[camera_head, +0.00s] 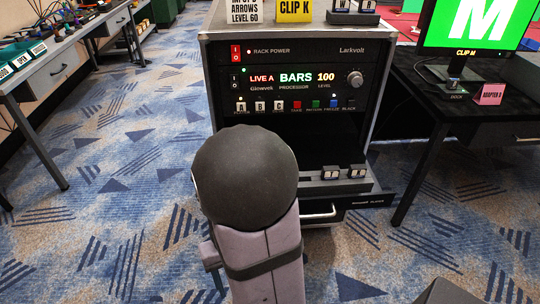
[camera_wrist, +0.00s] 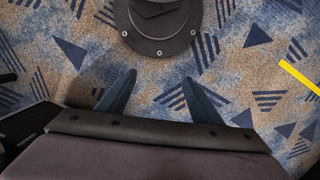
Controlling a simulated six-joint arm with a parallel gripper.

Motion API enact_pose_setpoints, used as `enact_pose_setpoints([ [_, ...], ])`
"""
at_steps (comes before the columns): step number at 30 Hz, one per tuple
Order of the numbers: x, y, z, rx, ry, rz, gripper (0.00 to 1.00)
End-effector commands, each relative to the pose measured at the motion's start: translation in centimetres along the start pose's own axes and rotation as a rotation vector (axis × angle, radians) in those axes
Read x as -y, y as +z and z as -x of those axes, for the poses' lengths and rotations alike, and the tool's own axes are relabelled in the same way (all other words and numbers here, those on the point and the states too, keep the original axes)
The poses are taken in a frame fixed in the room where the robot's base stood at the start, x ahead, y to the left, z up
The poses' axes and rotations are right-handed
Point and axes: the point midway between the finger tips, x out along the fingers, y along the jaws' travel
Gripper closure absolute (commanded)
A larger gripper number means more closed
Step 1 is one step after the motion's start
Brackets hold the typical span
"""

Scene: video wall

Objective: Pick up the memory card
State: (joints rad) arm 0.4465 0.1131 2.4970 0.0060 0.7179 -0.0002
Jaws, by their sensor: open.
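No object is clearly readable as the memory card. Two small pale blocks, a left one (camera_head: 331,173) and a right one (camera_head: 357,171), sit on a grey ledge (camera_head: 318,188) low at the front of the rack. They could be cards, but they are too small to tell. My gripper (camera_wrist: 159,76) is open and empty in the wrist view, its two dark blue fingers apart above the carpet. No card shows there. In the head view my arm hides most of the gripper, in front of the rack.
The equipment rack (camera_head: 290,50) stands ahead, with an open drawer (camera_head: 375,203) at its lower front. A black table (camera_head: 445,85) with a monitor (camera_head: 475,25) is at right. A bench (camera_head: 65,48) is at left. Patterned carpet (camera_head: 110,190) is clear between; yellow tape (camera_wrist: 300,77) crosses it.

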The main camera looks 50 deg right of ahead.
Motion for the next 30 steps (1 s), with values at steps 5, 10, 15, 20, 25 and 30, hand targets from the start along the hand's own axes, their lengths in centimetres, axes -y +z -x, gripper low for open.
enact_pose_setpoints([
  [5,-2.5,-0.6,6.0,0.019,-0.022,-0.113,0.41],
  [10,-5.4,-2.0,10.2,0.022,-0.042,-0.213,0.41],
  [15,-9.1,-4.2,14.6,0.008,-0.06,-0.313,0.41],
  [20,-13.6,-8.4,18.1,-0.043,-0.064,-0.385,0.41],
  [25,-16.2,-14.2,20.3,-0.146,-0.041,-0.373,0.41],
  [30,-17.5,-16.8,23.2,-0.209,-0.025,-0.357,0.41],
])
